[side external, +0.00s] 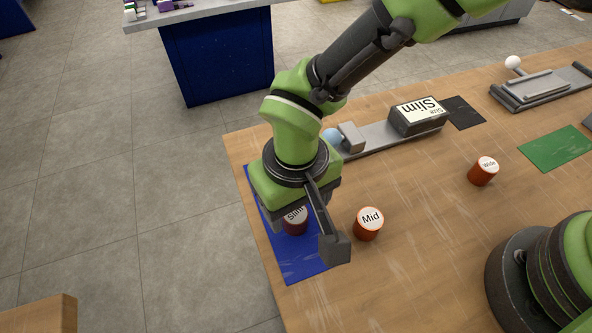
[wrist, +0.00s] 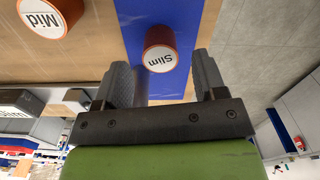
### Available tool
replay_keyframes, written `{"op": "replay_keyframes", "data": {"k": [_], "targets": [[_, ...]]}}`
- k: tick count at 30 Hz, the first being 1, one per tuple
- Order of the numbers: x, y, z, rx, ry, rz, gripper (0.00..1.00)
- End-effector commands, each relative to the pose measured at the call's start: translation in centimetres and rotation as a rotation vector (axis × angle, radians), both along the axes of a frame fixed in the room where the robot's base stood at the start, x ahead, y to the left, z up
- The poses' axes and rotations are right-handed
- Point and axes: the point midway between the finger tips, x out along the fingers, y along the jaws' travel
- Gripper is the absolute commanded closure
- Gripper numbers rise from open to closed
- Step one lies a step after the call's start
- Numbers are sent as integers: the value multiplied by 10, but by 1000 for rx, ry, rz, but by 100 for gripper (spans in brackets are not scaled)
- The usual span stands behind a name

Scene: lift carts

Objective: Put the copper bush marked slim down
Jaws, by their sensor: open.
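The copper bush marked Slim (side external: 294,222) stands on the blue mat (side external: 303,270) at the table's left edge. In the wrist view the slim bush (wrist: 160,48) stands on the blue mat (wrist: 185,14) between and beyond my two fingers, with its label facing the camera. My gripper (wrist: 163,82) is open, with a finger on either side and no visible contact with the bush. In the side view my gripper (side external: 318,235) hangs over the mat and partly hides the slim bush.
The Mid bush (side external: 369,224) stands close by, right of the mat; the Wide bush (side external: 483,171) is farther right. A lift cart with a Slim sign (side external: 418,115) lies behind. A green mat (side external: 556,149), a dark mat (side external: 463,112) and another cart (side external: 540,88) are farther back right.

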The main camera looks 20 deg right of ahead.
Motion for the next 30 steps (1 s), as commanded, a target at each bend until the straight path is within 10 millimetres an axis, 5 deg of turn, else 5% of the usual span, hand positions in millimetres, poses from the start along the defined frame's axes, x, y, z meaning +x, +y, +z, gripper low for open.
{"op": "replay_keyframes", "data": {"k": [9, 15, 25, 30], "targets": [[0, 0, 70, 4, -3, 0, 35], [0, 0, 90, 1, -2, 0, 35], [1, -2, 96, 3, -2, -5, 35], [16, -32, 137, 64, -38, -66, 35]]}}
